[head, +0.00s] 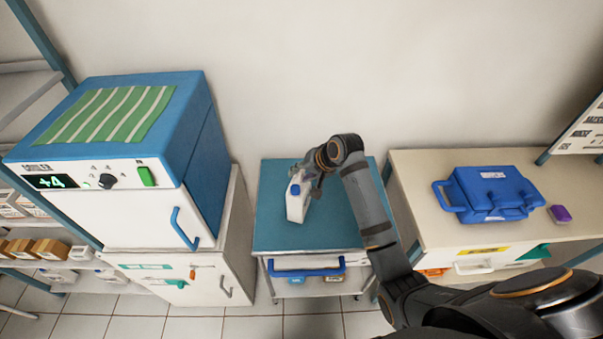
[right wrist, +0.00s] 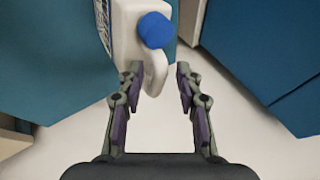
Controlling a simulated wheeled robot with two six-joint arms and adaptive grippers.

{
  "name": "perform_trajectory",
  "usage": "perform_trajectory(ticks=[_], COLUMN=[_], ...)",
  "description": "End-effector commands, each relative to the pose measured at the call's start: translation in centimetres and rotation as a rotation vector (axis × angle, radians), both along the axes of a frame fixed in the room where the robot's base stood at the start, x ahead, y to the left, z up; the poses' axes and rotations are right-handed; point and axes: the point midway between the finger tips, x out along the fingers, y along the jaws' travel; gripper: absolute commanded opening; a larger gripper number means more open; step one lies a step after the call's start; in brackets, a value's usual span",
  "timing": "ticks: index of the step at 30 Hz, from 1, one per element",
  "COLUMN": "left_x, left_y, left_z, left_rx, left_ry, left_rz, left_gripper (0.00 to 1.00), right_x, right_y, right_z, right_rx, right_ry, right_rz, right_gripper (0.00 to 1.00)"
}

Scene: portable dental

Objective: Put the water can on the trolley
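The water can (head: 297,205) is a white jug with a blue cap. In the head view it appears to stand on the teal top of the trolley (head: 265,235), left of its middle. My right gripper (head: 314,183) is at the can's handle side, just right of the cap. In the right wrist view, the can (right wrist: 130,30) shows its cap and handle. There the fingers of my right gripper (right wrist: 157,85) are apart, with the end of the handle between their tips, nearer the left finger. My left gripper is out of view.
A blue-and-white steriliser cabinet (head: 150,215) with a striped green cloth stands left of the trolley. On the right, a beige counter (head: 420,180) carries a blue case (head: 490,193) and a purple block (head: 560,214). A wall is behind. The trolley top's front is clear.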

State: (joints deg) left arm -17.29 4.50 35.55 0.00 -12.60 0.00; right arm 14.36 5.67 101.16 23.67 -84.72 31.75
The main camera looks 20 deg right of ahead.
Motion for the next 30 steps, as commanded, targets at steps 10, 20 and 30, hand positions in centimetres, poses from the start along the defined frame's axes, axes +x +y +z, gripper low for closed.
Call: perform_trajectory(ticks=[10, 20, 30], left_x=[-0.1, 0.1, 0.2], left_y=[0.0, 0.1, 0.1], left_z=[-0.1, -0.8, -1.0], left_rx=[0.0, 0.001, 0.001], left_ry=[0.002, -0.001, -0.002], left_rz=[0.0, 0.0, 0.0], left_gripper=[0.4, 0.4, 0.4], right_x=[-0.1, -3.5, -5.7], right_y=[-0.2, -2.6, -3.8], right_z=[0.5, 6.2, 9.9], right_rx=[0.0, -0.006, -0.001], right_ry=[-0.005, -0.007, -0.003], right_rz=[-0.001, -0.001, 0.0], right_gripper=[0.4, 0.4, 0.4])
